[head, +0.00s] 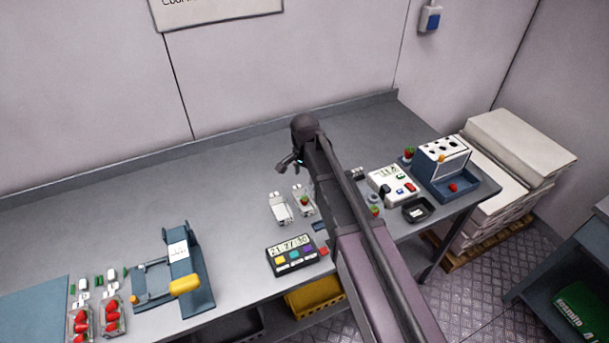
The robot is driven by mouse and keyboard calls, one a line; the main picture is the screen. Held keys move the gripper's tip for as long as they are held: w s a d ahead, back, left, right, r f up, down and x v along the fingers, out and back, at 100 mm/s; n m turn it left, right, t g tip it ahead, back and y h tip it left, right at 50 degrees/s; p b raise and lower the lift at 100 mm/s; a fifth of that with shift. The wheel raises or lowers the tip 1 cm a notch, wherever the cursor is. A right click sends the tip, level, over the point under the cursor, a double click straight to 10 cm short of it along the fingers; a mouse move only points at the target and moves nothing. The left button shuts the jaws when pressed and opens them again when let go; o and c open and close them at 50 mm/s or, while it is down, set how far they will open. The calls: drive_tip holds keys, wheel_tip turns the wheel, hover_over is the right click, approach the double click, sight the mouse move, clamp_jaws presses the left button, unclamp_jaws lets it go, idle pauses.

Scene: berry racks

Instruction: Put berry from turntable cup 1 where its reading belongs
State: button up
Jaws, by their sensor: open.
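My gripper (288,163) is open and empty, above the back middle of the grey bench. My arm runs from it toward the lower right and hides part of the bench. A red berry with green (304,201) sits on a small white holder just below my gripper, apart from it. Another red berry (374,211) sits right of my arm. A white instrument (393,186) with a small display and buttons stands beyond it; its reading is too small to tell. I cannot make out a turntable or which cup is number 1.
A blue rack (462,181) with a white holed panel stands at the right end, near a small black tray (418,210). A dark timer box (292,256) sits at the front edge. A blue press (184,270) and berry punnets (112,317) are at left. The back bench is clear.

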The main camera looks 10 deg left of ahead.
drive_tip(key=shift+r+p, duration=1.15)
drive_tip(key=shift+r, duration=0.3)
drive_tip(key=s+d+n, duration=0.2)
drive_tip(key=s+d, duration=0.2)
drive_tip(key=d, duration=0.6)
drive_tip(key=s+d+n, duration=0.2)
drive_tip(key=s+d, duration=0.3)
drive_tip(key=d, duration=0.6)
drive_tip(key=s+d+n, duration=0.2)
drive_tip(key=s+d, duration=0.2)
drive_tip(key=d, duration=0.6)
drive_tip(key=shift+s+d, duration=0.25)
wheel_tip(320, 180, down, 3)
drive_tip(key=b, duration=0.3)
